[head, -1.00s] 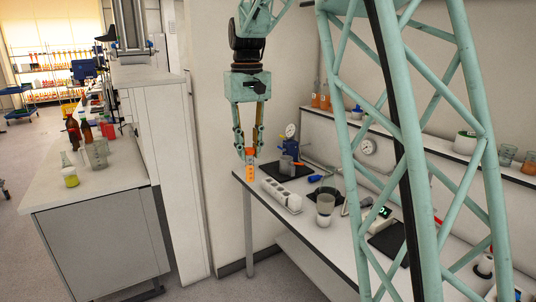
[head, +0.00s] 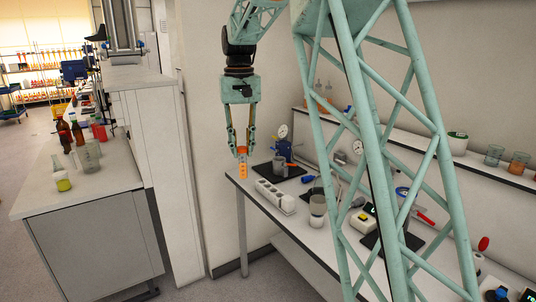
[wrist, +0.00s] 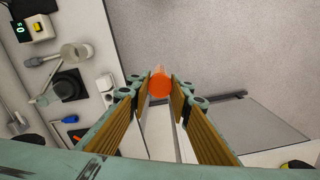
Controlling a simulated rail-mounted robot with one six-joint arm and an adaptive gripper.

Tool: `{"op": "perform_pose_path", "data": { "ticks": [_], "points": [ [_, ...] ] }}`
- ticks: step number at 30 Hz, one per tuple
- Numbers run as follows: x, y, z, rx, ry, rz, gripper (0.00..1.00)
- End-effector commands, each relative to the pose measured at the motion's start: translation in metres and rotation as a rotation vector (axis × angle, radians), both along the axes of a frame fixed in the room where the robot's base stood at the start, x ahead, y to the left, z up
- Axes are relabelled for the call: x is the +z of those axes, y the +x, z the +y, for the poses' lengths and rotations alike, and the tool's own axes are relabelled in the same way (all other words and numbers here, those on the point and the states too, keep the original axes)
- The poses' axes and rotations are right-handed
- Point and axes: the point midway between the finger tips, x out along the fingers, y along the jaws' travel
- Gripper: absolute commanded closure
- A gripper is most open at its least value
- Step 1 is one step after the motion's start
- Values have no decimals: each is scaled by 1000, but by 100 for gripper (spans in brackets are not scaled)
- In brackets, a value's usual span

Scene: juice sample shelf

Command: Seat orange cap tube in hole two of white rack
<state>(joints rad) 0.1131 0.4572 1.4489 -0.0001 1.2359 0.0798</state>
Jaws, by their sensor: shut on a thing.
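The orange cap tube (head: 242,164) hangs upright between the fingertips of my gripper (head: 242,148). In the wrist view, my gripper (wrist: 161,84) is shut on the tube's orange cap (wrist: 160,86). The white rack (head: 272,193) lies on the bench near its left end, with several dark holes in a row along its top. The tube is left of the rack and apart from it, by the bench's left edge. In the wrist view, part of a white block that may be the rack (wrist: 104,84) shows left of the fingers. Which hole is number two I cannot tell.
A shelf (head: 400,147) runs along the wall. Floor lies left of the bench edge.

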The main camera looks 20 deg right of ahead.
Motion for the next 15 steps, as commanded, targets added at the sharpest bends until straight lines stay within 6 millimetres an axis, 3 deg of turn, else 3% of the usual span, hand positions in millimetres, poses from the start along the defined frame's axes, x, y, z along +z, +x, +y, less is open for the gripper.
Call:
{"op": "perform_pose_path", "data": {
  "ticks": [15],
  "points": [
    [-13,83,-42,-376,0,0,92]
  ]
}}
